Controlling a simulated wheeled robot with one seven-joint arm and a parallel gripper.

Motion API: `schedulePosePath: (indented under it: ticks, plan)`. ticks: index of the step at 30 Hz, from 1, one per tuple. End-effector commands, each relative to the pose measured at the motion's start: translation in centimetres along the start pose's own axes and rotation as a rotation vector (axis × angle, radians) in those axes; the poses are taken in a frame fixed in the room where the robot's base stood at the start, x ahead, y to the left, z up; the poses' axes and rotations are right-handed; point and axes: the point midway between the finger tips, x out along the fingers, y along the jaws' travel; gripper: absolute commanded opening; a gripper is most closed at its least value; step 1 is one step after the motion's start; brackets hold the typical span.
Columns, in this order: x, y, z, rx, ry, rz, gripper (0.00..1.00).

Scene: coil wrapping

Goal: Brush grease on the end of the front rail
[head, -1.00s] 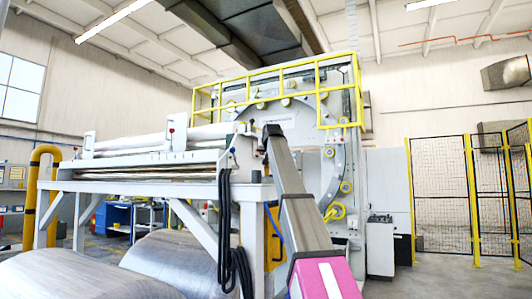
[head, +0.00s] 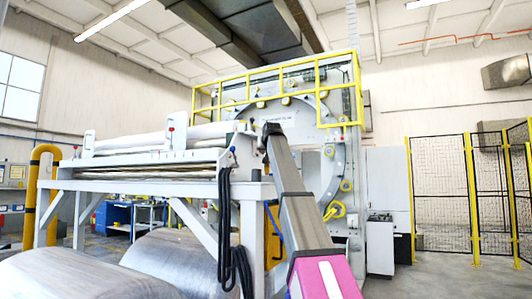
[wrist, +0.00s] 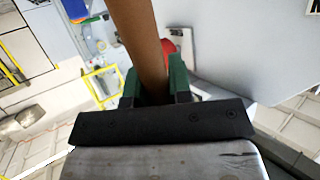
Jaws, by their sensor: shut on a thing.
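My gripper (wrist: 157,88) has dark green fingers shut on a brown handle (wrist: 140,35), seen in the wrist view. The handle runs up out of the top edge, so a brush end is not visible. In the head view my arm reaches up toward the machine and my gripper does not show. A white frame (head: 150,187) at the left carries long horizontal rails or rollers (head: 130,157). I cannot tell which is the front rail, and no grease shows.
A large wrapping machine with a grey ring (head: 333,170) and yellow railing (head: 290,75) stands behind my arm. Black cables (head: 226,230) hang from the frame. Metal coils (head: 185,262) lie below it. Mesh fencing (head: 440,190) stands at the right, with open floor before it.

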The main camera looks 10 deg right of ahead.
Motion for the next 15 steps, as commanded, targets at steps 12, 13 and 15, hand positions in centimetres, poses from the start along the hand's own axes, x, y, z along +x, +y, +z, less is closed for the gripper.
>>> schedulePosePath:
  ticks: [12, 13, 15]
  plan:
    - [-1.0, -0.1, -2.9, 0.000, 0.001, 0.000, 0.00]
    - [-1.0, -0.1, -3.1, 0.000, 0.001, 0.000, 0.00]
    - [-1.2, -0.1, -3.5, 0.000, 0.001, 0.000, 0.00]
